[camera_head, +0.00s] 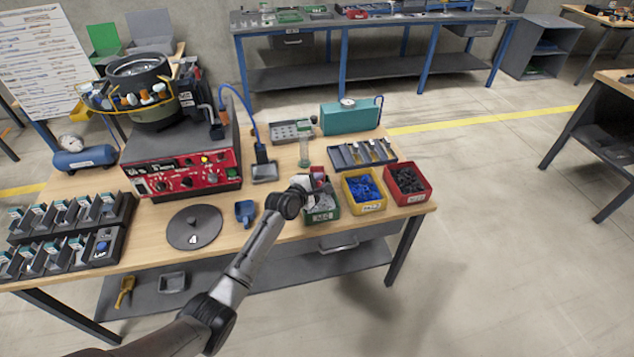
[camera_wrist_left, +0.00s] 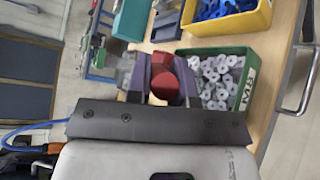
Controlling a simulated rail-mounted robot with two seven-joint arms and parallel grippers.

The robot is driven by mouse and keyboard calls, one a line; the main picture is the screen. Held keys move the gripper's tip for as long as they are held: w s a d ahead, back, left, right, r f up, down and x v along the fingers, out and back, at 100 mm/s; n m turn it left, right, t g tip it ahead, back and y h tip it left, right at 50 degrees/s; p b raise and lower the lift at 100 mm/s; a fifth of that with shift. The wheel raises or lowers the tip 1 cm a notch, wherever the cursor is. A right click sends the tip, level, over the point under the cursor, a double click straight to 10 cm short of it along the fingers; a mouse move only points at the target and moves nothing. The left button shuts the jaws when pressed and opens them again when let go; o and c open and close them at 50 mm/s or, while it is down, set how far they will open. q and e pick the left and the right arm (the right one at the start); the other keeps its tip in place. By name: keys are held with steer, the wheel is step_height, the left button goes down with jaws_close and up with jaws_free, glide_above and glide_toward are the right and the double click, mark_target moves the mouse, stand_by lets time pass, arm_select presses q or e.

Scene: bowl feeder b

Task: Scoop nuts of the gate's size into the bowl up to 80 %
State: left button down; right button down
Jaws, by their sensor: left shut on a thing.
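My left gripper (camera_head: 312,183) is over the green bin (camera_head: 322,216) at the table's front. In the left wrist view my gripper (camera_wrist_left: 161,82) is shut on a red, round-ended thing (camera_wrist_left: 164,84); whether it is a scoop I cannot tell. Grey-white nuts (camera_wrist_left: 220,80) fill the green bin (camera_wrist_left: 245,84) beside the fingers. The dark feeder bowl (camera_head: 138,68) stands on the red-fronted control unit (camera_head: 182,175) at the back left; its fill level cannot be made out. A blue scoop-like piece (camera_head: 245,211) lies on the table. My right gripper is not in view.
A yellow bin of blue parts (camera_head: 364,189) and a red bin of dark parts (camera_head: 407,183) stand right of the green one. A grey round lid (camera_head: 195,228) lies left. Behind the bins are a slotted grey tray (camera_head: 362,154) and a teal box (camera_head: 350,116).

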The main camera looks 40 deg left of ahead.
arm_select(q)
step_height(320, 180, down, 8)
steer(key=g+b, duration=0.1)
steer(key=b, duration=0.4)
steer(key=shift+w+a+f+n, duration=0.25)
steer(key=shift+w+a+n, duration=0.05)
stand_by(0.4)
stand_by(0.6)
